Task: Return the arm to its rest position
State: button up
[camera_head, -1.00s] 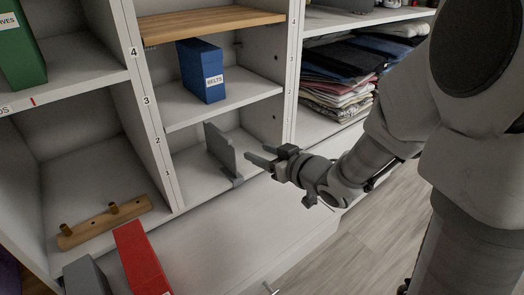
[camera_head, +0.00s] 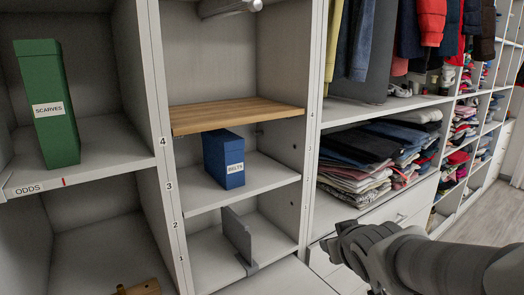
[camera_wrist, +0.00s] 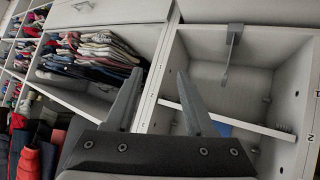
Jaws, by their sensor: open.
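My gripper (camera_wrist: 160,103) is open and empty in the wrist view, its two fingers spread apart. In the head view my gripper (camera_head: 335,243) is at the lower right, in front of the drawer fronts below the folded clothes. My arm reaches in from the right edge. The fingers are small and dark in the head view. No object touches the gripper in either view.
A blue BELTS box (camera_head: 224,160) stands on a shelf below a wooden board (camera_head: 238,113). A grey divider (camera_head: 237,235) stands in the cubby underneath. A green SCARVES box (camera_head: 48,105) is at left. Folded clothes (camera_head: 355,170) fill a right shelf. Floor shows at far right (camera_head: 490,222).

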jog(key=s+a+r+m+g, duration=0.15)
jog(key=s+g, duration=0.35)
jog(key=s, duration=1.3)
notch_tip(320, 180, up, 18)
jog(key=p, duration=1.8)
jog(key=shift+r+m+y+p, duration=0.2)
jog(key=shift+m+y+p, duration=0.1)
jog(key=shift+m, duration=0.15)
